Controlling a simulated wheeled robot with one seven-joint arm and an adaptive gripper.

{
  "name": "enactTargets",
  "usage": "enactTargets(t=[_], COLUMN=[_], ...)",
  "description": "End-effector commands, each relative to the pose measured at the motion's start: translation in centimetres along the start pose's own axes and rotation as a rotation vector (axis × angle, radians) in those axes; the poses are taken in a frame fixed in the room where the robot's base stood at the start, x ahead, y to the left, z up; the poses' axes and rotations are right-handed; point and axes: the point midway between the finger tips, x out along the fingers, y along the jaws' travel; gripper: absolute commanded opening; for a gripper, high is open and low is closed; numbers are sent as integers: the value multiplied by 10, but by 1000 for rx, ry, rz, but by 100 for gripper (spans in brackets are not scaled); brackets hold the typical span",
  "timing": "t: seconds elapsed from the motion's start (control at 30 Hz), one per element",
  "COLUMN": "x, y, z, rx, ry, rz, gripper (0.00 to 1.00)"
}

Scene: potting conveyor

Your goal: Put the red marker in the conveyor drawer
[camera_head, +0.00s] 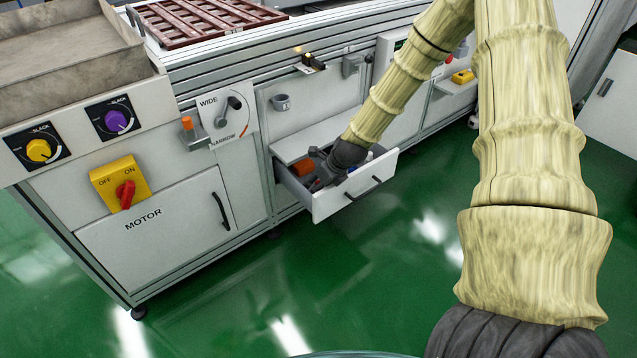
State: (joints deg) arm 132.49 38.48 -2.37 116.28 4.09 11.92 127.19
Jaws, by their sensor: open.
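The conveyor drawer (335,203) is pulled open at the front of the machine, with its handle on the front panel. My gripper (319,168) reaches down into the drawer from the upper right, its dark fingers apart. A small red item (316,183) shows beside the lower finger, inside the drawer. It may be the red marker, but it is too small and partly covered to be sure. No contact between it and the fingers can be made out. The gripper hides part of the drawer's inside.
An orange block (303,169) and a small blue-and-white item (369,156) are also in the drawer. The motor switch (121,184) and wide/narrow lever (229,113) are left. The green floor in front is clear.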

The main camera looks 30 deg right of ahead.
Motion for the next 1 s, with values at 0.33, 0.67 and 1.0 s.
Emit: enactTargets(t=[0.33, 0.67, 1.0], x=[-26, -82, -118], y=[0, 0, 0], z=[4, 3, 2], rx=[2, 2, 1], ry=[-2, -1, -1], rz=[0, 0, 0], gripper=[47, 47, 47])
